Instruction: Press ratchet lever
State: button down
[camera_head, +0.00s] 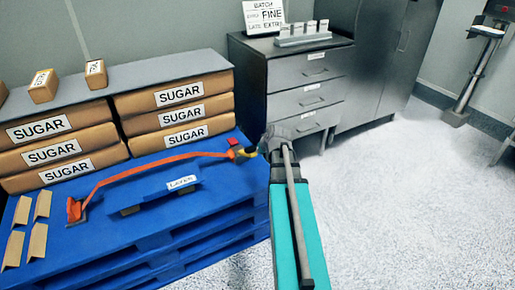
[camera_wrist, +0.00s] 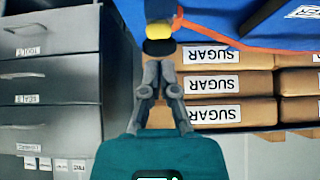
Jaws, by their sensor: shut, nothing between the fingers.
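An orange strap (camera_head: 150,165) lies across the blue pallet (camera_head: 110,230), from an orange end piece (camera_head: 75,210) at the left to a yellow and dark part at the right (camera_head: 240,153). This part looks like the ratchet lever's end; in the wrist view it shows as a yellow band (camera_wrist: 158,30) with a black tip (camera_wrist: 158,47). My gripper (camera_head: 258,150) is shut and empty, at the right end of this part. In the wrist view my fingertips (camera_wrist: 162,64) are just below the black tip; I cannot tell whether they touch it.
Stacked sugar bags (camera_head: 180,115) stand behind the strap under a grey board. A blue labelled piece (camera_head: 160,197) lies in front of the strap, brown corner pieces (camera_head: 37,242) at left. A grey drawer cabinet (camera_head: 305,85) stands behind. Floor at right is clear.

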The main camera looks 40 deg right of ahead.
jog(key=shift+p+v, duration=0.7)
jog(key=shift+v, duration=0.6)
dwell(1.0)
notch_tip(320, 180, up, 9)
jog(key=g+p, duration=0.5)
jog(key=p, duration=0.7)
send_over(248, 147)
jog(key=shift+w+d+f+y, duration=0.25)
jog(key=shift+d+f+y, duration=0.05)
jog(key=shift+f, duration=0.1)
jog(key=shift+f+b, duration=6.45)
